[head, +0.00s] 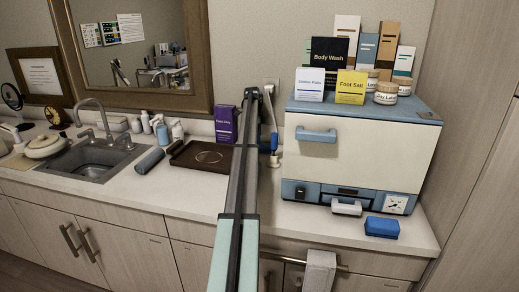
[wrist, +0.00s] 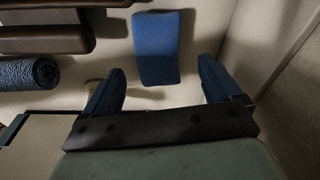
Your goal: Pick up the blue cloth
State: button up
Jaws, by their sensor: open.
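A blue folded piece, which looks like the blue cloth (head: 381,227), lies at the right of the counter in front of the warmer in the head view. In the wrist view a flat blue piece (wrist: 155,45) lies ahead, between the lines of my two fingers and apart from them. I cannot tell for certain that both views show the same piece. My gripper (wrist: 161,66) is open and empty, with its blue fingers spread wide. In the head view my arm runs up the middle and I cannot make out the fingers clearly.
The white and blue warmer (head: 360,155) stands at the right with boxes and jars on top. A brown tray (head: 185,160) and a blue-grey roll (head: 150,160) lie left of my arm. A textured blue roll (wrist: 28,75) shows in the wrist view. A grey towel (head: 320,270) hangs below the counter.

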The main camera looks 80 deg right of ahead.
aim_at(260, 147)
jog(key=shift+s+f, duration=0.25)
jog(key=shift+f, duration=1.05)
jog(key=shift+s+f, duration=0.2)
jog(key=shift+f, duration=1.1)
jog(key=c, duration=1.1)
